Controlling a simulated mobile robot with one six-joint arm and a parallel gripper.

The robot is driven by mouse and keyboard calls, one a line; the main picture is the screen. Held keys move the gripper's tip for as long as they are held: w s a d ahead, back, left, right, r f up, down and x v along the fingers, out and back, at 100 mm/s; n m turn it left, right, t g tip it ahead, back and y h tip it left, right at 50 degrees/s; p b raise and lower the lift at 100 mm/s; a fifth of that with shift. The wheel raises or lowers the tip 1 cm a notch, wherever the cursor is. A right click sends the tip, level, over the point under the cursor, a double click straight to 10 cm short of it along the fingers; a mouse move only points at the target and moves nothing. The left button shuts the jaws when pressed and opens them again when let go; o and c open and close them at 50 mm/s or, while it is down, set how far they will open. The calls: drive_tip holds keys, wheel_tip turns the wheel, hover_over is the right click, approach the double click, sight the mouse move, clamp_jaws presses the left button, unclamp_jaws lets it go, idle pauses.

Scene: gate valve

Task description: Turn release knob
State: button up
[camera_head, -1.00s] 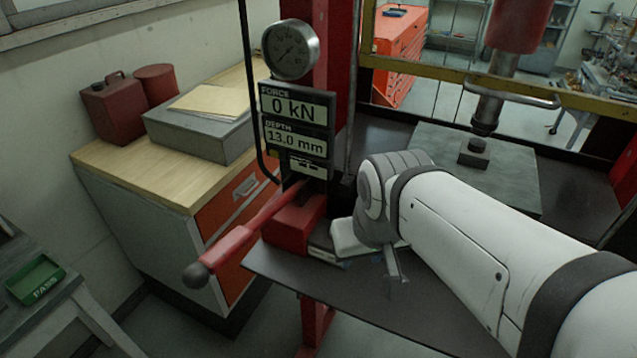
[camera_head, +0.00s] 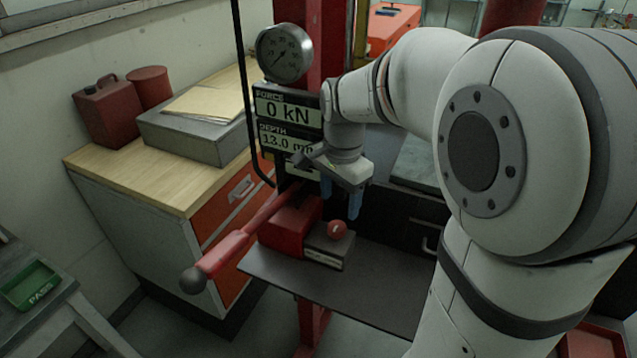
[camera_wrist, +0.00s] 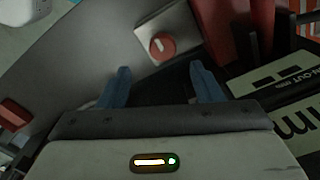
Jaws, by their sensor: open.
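The release knob (camera_head: 337,230) is a small round red knob with a pale mark, on top of a grey block (camera_head: 330,249) beside the red pump body. My gripper (camera_head: 341,207) hangs above and just behind the knob in the head view, with its blue fingers pointing down. In the wrist view the knob (camera_wrist: 161,46) shows beyond and between the blue fingertips. My gripper (camera_wrist: 161,80) is open and empty, and the fingers are apart from the knob.
The red pump body (camera_head: 287,228) and its long red lever (camera_head: 237,241) stand left of the knob. The display panel (camera_head: 290,125) reads 0 kN and 13.0 mm, with a gauge (camera_head: 284,53) above. A dark shelf (camera_head: 330,292) in front is clear.

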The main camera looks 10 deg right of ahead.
sight(337, 226)
drive_tip(key=shift+w+f, duration=0.2)
drive_tip(key=shift+w, duration=0.05)
drive_tip(key=shift+f, duration=0.3)
wheel_tip(337, 226, down, 7)
drive_tip(key=shift+p, duration=0.55)
drive_tip(key=c, duration=1)
